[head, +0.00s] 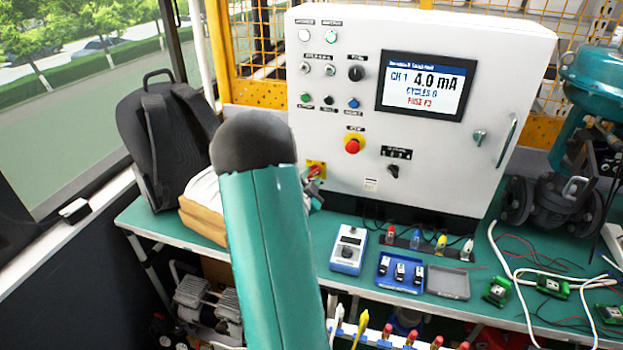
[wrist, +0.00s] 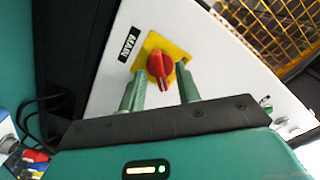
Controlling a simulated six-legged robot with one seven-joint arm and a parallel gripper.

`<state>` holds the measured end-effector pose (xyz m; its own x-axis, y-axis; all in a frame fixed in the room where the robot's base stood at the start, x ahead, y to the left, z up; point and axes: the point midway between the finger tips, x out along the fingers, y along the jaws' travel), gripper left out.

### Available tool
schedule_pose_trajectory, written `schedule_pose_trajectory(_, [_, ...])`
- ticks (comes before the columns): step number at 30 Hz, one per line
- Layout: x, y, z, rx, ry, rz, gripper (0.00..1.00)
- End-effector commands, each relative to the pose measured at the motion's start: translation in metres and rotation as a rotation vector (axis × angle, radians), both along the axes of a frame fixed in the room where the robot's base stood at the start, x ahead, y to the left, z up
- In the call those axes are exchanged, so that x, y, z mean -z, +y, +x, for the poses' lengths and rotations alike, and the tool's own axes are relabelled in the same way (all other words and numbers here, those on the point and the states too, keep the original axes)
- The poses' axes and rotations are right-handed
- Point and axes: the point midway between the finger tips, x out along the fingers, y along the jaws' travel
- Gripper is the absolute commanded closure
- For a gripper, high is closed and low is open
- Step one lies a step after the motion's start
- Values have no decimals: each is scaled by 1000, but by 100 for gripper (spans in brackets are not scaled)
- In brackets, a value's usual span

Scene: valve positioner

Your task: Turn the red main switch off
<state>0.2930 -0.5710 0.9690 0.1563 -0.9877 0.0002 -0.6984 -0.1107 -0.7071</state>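The red main switch (wrist: 160,66) is a rotary knob on a yellow plate (wrist: 178,49), beside a black label reading MAIN. In the head view the switch (head: 314,171) sits at the lower left of the white control cabinet (head: 440,165), partly hidden by my arm. My gripper (wrist: 159,80) shows in the wrist view with its two green fingers apart, one on each side of the knob's lower part. The right finger looks very close to the knob; I cannot tell whether either finger touches it. In the head view my arm mostly hides the gripper.
A red emergency button (head: 352,146) and a black selector (head: 393,171) are on the cabinet right of the switch. A blue-white meter (head: 349,250) and a blue tray (head: 400,286) lie on the green bench below. A black backpack (head: 160,140) stands at left.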

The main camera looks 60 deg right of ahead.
Motion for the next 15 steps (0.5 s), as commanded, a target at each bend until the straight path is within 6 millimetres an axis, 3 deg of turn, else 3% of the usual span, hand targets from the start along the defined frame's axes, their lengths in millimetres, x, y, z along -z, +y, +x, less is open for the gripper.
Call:
schedule_pose_trajectory(9, [0,-4,0,0,0,0,67])
schedule_pose_trajectory(14, [0,-4,0,0,0,0,99])
schedule_pose_trajectory(15, [0,-4,0,0,0,0,100])
